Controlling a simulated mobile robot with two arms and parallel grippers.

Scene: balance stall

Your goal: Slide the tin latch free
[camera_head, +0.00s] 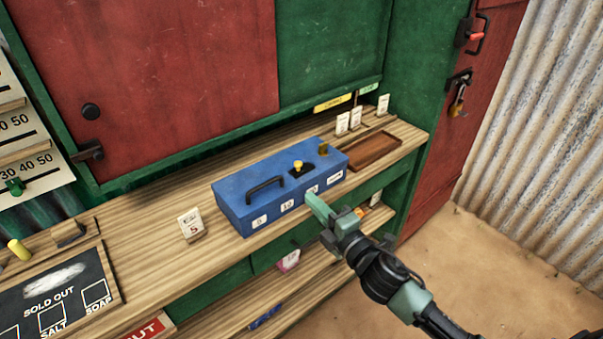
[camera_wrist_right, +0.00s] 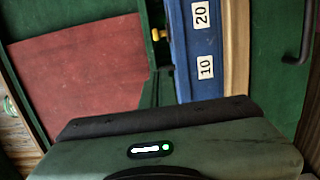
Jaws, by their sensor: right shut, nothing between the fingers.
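The blue tin (camera_head: 232,208) sits on the wooden counter, with a black handle (camera_head: 266,187) on its lid and several white number labels on its front. A yellow knob (camera_head: 298,166) stands in a dark slot on the lid, and a brass-coloured tab (camera_head: 323,149) is at the lid's far right. My right gripper (camera_head: 318,204) is shut and empty, in front of the tin's front face; I cannot tell if it touches. The right wrist view shows the tin (camera_wrist_right: 192,52) on its side, the yellow knob (camera_wrist_right: 157,34) and my gripper body. My left gripper is out of view.
A brown tray (camera_head: 372,150) lies to the right of the tin, with small white cards behind it. A price card (camera_head: 191,225) stands to its left, and a blackboard (camera_head: 60,290) lies at the counter's left. Shelves are below the counter.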

